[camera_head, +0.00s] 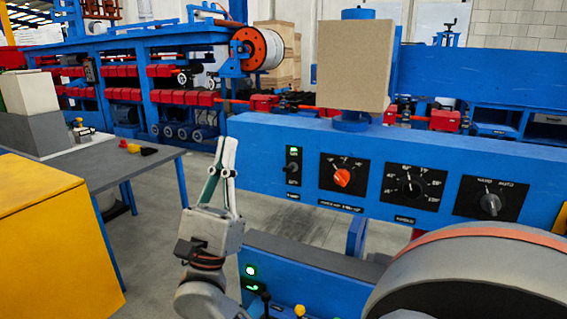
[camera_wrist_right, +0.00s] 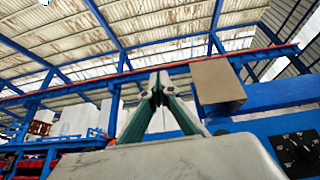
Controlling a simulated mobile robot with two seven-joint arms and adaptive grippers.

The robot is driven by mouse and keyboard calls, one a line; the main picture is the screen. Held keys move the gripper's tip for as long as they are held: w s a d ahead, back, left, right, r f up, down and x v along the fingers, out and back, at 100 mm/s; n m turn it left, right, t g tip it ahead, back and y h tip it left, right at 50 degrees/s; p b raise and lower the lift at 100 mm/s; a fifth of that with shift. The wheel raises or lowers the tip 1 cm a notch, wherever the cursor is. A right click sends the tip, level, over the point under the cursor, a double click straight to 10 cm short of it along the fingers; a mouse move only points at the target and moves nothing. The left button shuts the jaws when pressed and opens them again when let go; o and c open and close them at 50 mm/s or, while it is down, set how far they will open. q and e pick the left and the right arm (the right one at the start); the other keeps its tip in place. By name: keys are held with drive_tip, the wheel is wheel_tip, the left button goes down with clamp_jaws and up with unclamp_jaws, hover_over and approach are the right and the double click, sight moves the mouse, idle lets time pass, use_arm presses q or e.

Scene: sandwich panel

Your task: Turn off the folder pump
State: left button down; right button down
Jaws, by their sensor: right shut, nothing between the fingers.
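A blue control panel (camera_head: 430,160) crosses the right half of the head view. At its left end is a black switch plate (camera_head: 293,166) with a lit green light above a small dark lever; its label is too small to read. Below, a second blue box (camera_head: 305,262) carries lit green lights (camera_head: 251,270) and a dark lever. I cannot tell which control is the folder pump's. My right gripper (camera_head: 229,150) points up, left of the switch plate and apart from it, shut and empty. Its closed fingertips also show in the right wrist view (camera_wrist_right: 158,85). My left gripper is out of view.
The panel also has an orange knob (camera_head: 342,177) and two other dials (camera_head: 410,187) (camera_head: 490,204). A beige box (camera_head: 354,65) stands above it. A large grey roller (camera_head: 480,280) is at lower right. A yellow cabinet (camera_head: 50,240) and a grey table (camera_head: 110,164) are left.

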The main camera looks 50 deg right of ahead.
drive_tip(key=s+d+r+m+g+y, duration=0.1)
drive_tip(key=s+d+m+g+y, duration=0.55)
drive_tip(key=m, duration=0.75)
drive_tip(key=s+d+m+g+y, duration=0.2)
drive_tip(key=d+m+g+y, duration=0.3)
drive_tip(key=m+g, duration=0.7)
drive_tip(key=w+a+m+t+y+b, duration=0.1)
drive_tip(key=w+m+t+y, duration=0.4)
drive_tip(key=w+m+t, duration=0.3)
drive_tip(key=m+t, duration=0.3)
drive_tip(key=t, duration=0.1)
drive_tip(key=shift+a, duration=0.15)
drive_tip(key=shift+f+t, duration=0.15)
drive_tip(key=shift+t, duration=0.1)
